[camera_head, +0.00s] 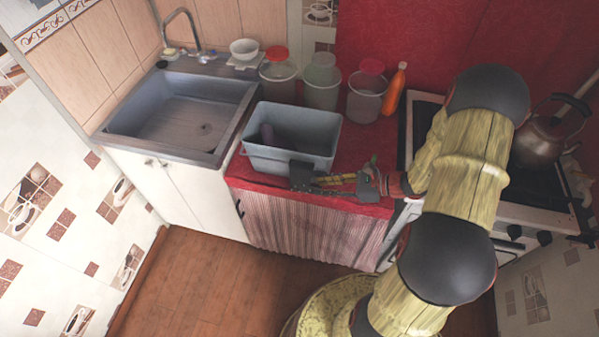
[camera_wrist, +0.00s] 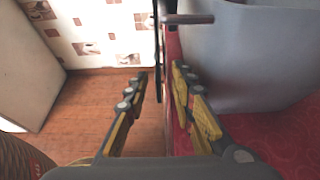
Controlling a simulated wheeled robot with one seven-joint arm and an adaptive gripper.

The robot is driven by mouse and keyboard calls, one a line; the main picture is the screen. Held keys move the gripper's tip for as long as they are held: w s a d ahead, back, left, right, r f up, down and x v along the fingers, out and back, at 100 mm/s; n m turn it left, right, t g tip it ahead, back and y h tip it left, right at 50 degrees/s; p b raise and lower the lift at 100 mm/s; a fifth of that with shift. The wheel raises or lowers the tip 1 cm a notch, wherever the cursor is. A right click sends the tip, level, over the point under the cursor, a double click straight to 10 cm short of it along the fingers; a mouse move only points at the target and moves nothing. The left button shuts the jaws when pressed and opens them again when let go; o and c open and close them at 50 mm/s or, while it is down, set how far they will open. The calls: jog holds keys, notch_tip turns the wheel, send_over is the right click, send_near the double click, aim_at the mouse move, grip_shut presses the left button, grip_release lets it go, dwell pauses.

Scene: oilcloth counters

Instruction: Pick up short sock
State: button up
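My gripper (camera_head: 325,182) is at the front edge of the red counter, pointing left along it. In the wrist view its two fingers (camera_wrist: 158,82) are apart, with nothing held between them. A dark, flat, bent piece (camera_head: 301,173), possibly the short sock, is at the fingertips, against the front of the grey bin. In the wrist view a thin dark upright strip (camera_wrist: 158,45) shows just beyond the fingertips, seen nearly edge-on; it may be the same piece. Another dark shape (camera_head: 267,134) is inside the bin, too unclear to identify.
The grey bin (camera_head: 278,159) stands close beside my gripper; its wall (camera_wrist: 235,50) fills the wrist view's right side. Several jars and an orange bottle (camera_head: 394,90) stand behind. A sink (camera_head: 183,117) is left, a kettle (camera_head: 538,138) on the stove right. Floor (camera_head: 215,285) is open in front.

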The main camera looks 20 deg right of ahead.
aim_at(302, 190)
jog(key=shift+b+x, duration=1.35)
jog(key=shift+x, duration=2.5)
jog(key=shift+a+r, duration=0.15)
jog(key=shift+r, duration=0.05)
jog(key=shift+c, duration=1.3)
jog(key=c, duration=0.4)
